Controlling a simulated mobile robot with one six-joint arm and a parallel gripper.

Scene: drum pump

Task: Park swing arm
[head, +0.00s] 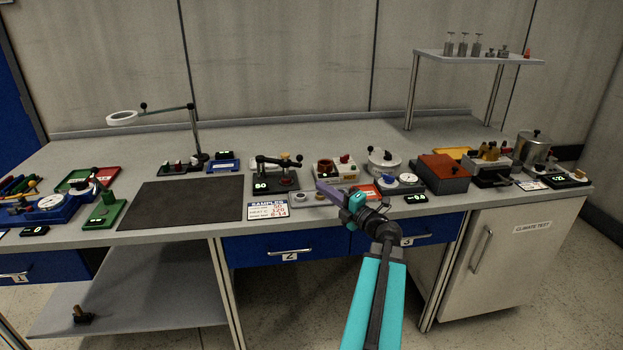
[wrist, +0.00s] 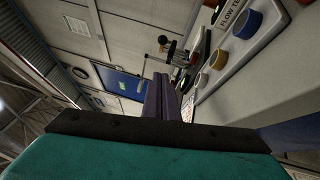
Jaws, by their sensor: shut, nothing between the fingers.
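Two things in the head view could be the swing arm, and I cannot tell which is meant. One is a grey jointed arm (head: 165,108) on an upright post, reaching left over the bench with a white ring at its end. The other is a short black arm (head: 277,160) with a ball knob on a small black device with a lit display. My gripper (head: 322,188) is shut and empty, its purple fingers pointing left, in front and to the right of the black device. The shut fingers also show in the wrist view (wrist: 160,95).
A dark mat (head: 180,203) lies clear on the bench. A samples card (head: 267,210) lies near the front edge. A flow tester panel with coloured knobs (wrist: 220,58) is close to the fingers in the wrist view.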

